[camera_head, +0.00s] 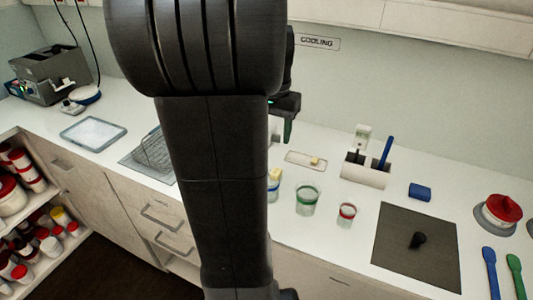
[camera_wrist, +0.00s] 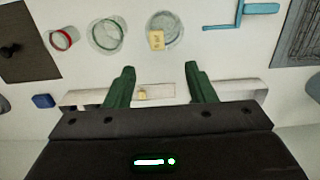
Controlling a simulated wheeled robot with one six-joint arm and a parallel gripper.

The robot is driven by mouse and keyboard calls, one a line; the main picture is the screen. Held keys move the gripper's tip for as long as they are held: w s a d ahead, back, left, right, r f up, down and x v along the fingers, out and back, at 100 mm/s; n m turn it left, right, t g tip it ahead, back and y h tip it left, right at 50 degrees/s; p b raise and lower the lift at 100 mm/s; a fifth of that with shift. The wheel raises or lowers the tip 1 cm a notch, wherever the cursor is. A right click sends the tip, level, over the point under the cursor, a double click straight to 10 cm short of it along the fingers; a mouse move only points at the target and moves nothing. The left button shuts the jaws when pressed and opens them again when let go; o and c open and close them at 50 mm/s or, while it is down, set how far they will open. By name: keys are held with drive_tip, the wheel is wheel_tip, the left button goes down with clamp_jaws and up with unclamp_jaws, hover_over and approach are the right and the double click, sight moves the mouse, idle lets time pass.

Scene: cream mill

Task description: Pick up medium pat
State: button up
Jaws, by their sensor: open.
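A small yellow pat (camera_head: 315,161) lies on a narrow pale tray (camera_head: 300,158) on the counter; the pat also shows in the wrist view (camera_wrist: 142,94), between my fingers and nearer their bases. A larger-looking yellow block (camera_wrist: 156,40) with dark marks sits at a clear cup (camera_wrist: 176,28), ahead of the fingertips. In the head view this yellow block (camera_head: 274,174) is partly hidden by my arm. I cannot tell for sure which one is the medium pat. My gripper (camera_wrist: 159,68) is open and empty, above the counter; in the head view its green finger (camera_head: 289,130) shows beside my arm.
A green-rimmed cup (camera_head: 308,199) and a red-rimmed cup (camera_head: 346,214) stand near the front edge. A white holder (camera_head: 365,175) with a blue-handled tool stands behind. A dark mat (camera_head: 405,262) with a black knob lies right. A wire rack (camera_head: 152,152) is left of my arm.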

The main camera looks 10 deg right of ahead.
wheel_tip(320, 180, down, 13)
drive_tip(key=p, duration=0.1)
drive_tip(key=shift+s+d, duration=0.15)
drive_tip(key=shift+s, duration=0.2)
clamp_jaws()
drive_tip(key=shift+r, duration=0.1)
wheel_tip(320, 180, up, 10)
idle(0.6)
drive_tip(key=r+p, duration=0.1)
drive_tip(key=p, duration=0.4)
drive_tip(key=shift+r+p, duration=0.15)
drive_tip(key=shift+p, duration=0.2)
